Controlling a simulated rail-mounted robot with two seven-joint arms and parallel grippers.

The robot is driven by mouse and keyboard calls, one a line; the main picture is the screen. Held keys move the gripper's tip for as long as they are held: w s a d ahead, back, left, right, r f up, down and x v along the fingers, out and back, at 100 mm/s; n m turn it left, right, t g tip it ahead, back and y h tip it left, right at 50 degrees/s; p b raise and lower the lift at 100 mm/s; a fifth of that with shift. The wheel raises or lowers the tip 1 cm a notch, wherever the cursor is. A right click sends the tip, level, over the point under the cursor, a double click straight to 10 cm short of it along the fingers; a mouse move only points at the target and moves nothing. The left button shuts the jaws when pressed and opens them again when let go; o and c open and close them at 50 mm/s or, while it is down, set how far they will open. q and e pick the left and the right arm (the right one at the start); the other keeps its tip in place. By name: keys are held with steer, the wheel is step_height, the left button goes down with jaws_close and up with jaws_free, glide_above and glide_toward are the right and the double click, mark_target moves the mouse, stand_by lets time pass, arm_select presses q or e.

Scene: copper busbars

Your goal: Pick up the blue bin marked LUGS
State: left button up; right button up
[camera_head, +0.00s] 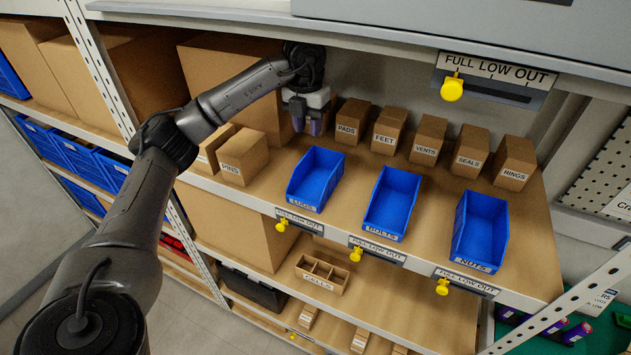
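The blue bin marked LUGS (316,180) stands on the wooden shelf, leftmost of three blue bins, its label facing the shelf's front edge. It looks empty. My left gripper (312,126) hangs pointing down just behind the back end of the LUGS bin, above the shelf and apart from the bin as far as I can see. Its fingers look dark and small, and I cannot tell whether they are apart or closed. My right gripper is not in view.
The BOLTS bin (392,204) and NUTS bin (480,232) stand to the right. Small cartons, such as PADS (352,121) and FEET (389,131), line the back. A PINS carton (242,158) stands left. An upper shelf edge (380,42) overhangs. Yellow knobs (282,225) line the front.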

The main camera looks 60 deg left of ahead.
mark_target(304, 178)
arm_select(q)
steer(key=f, duration=0.1)
steer(key=f+b, duration=0.1)
steer(key=s+a+f, duration=0.1)
steer(key=shift+a+b, duration=0.1)
steer(key=shift+b, duration=0.3)
step_height(304, 178, down, 3)
steer(key=shift+f+p, duration=0.2)
steer(key=shift+p, duration=0.25)
steer(key=shift+f, duration=0.8)
steer(key=shift+f+p, duration=0.4)
steer(key=shift+f, duration=0.15)
step_height(304, 178, down, 3)
steer(key=shift+a+f+p, duration=0.1)
steer(key=shift+a+p, duration=0.05)
steer(key=shift+p, duration=0.3)
steer(key=shift+f, duration=0.5)
steer(key=shift+c, duration=0.3)
jaws_close()
